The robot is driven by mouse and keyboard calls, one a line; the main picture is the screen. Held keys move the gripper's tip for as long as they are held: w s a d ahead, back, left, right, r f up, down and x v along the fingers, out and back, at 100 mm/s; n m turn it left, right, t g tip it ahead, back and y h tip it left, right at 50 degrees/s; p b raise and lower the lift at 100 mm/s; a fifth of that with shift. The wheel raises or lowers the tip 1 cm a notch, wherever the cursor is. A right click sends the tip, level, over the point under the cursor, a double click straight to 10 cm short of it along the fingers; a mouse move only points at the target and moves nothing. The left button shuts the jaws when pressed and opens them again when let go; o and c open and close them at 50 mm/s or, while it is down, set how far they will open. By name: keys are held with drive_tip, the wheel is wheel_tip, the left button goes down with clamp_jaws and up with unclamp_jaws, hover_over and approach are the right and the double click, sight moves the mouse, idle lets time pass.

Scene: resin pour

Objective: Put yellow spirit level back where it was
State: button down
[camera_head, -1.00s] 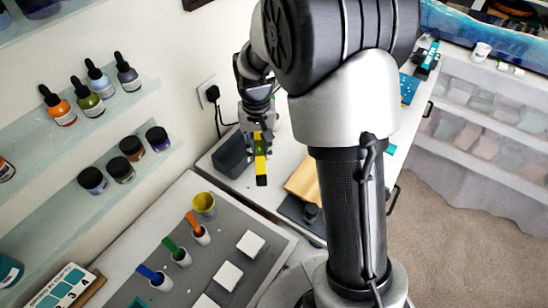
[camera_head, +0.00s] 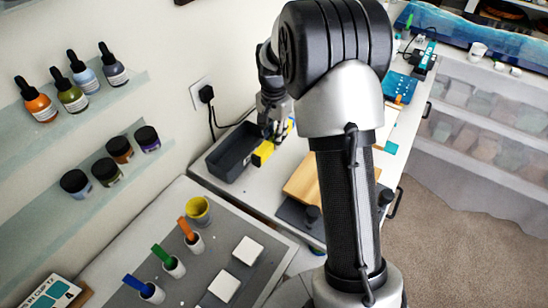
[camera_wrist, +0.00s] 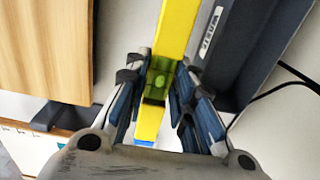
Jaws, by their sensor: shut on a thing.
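The yellow spirit level (camera_wrist: 177,32) is between the fingers of my gripper (camera_wrist: 160,85), which is shut on it. Its green vial shows between the fingertips in the wrist view. In the head view, one yellow end of the level (camera_head: 263,153) shows below my gripper (camera_head: 273,128), and a bit of yellow shows to the right of it. The dark grey open bin (camera_head: 232,152) stands just left of the level. In the wrist view the bin's wall (camera_wrist: 233,50) lies right beside the level. I cannot tell whether they touch.
A wooden board (camera_head: 302,180) lies to the right on the white bench, and it also shows in the wrist view (camera_wrist: 45,45). A wall socket with a black cable (camera_head: 206,95) is behind the bin. A yellow cup (camera_head: 198,211) and white blocks (camera_head: 248,250) are on the nearer table.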

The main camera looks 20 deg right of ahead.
sight(274, 162)
drive_tip(key=shift+f+b, duration=1)
drive_tip(key=shift+f, duration=2.95)
drive_tip(key=shift+f, duration=0.2)
drive_tip(key=c, duration=1.4)
unclamp_jaws()
drive_tip(key=shift+o, duration=0.2)
drive_tip(key=shift+r, duration=0.15)
